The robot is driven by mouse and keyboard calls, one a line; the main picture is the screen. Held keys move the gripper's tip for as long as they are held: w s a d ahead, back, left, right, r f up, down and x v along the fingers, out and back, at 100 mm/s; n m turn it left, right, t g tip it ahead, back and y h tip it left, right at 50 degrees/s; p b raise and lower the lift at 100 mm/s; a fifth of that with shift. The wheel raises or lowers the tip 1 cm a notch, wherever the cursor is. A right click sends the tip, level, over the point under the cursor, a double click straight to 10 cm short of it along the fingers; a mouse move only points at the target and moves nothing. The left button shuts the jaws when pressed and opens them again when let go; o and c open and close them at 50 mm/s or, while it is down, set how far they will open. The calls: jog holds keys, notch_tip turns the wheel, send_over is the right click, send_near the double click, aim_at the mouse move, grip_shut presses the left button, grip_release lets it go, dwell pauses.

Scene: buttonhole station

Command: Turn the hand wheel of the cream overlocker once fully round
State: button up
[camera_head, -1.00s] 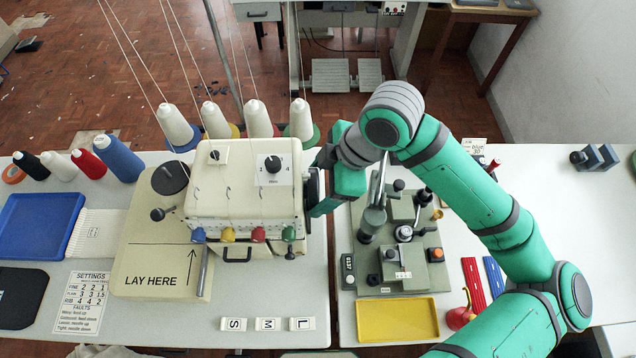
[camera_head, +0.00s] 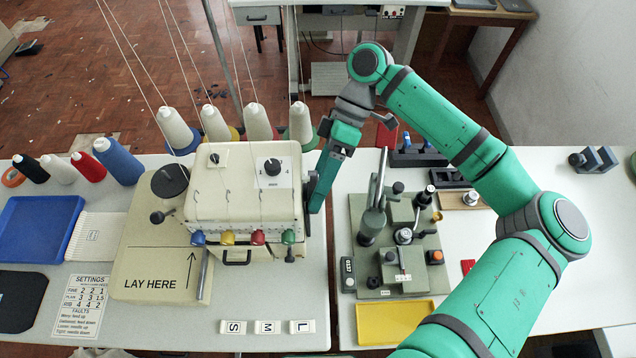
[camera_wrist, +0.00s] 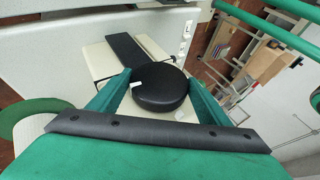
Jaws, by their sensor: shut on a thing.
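The cream overlocker (camera_head: 243,192) stands at the right end of the left table, with several coloured knobs along its front. Its black hand wheel (camera_wrist: 161,92) is on its right side; in the head view it is mostly hidden by my fingers. My gripper (camera_head: 316,192) is beside that right side, its fingers pointing down. In the wrist view my gripper (camera_wrist: 160,79) has one green finger on each side of the wheel and is shut on it. A small white mark (camera_wrist: 137,85) shows at the wheel's left edge.
Thread cones (camera_head: 257,120) stand behind the overlocker, their threads running upward. A grey-green machine (camera_head: 402,245) stands close on the right table, across a narrow gap. A yellow tray (camera_head: 395,322) lies in front of it. My arm covers part of the right table.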

jog(key=shift+g, duration=0.5)
jog(key=o, duration=1)
jog(key=shift+w, duration=0.1)
jog(key=shift+o, duration=0.2)
jog(key=v, duration=1)
jog(key=shift+d+r, duration=0.2)
jog(key=shift+r, duration=0.05)
jog(key=shift+w, duration=0.2)
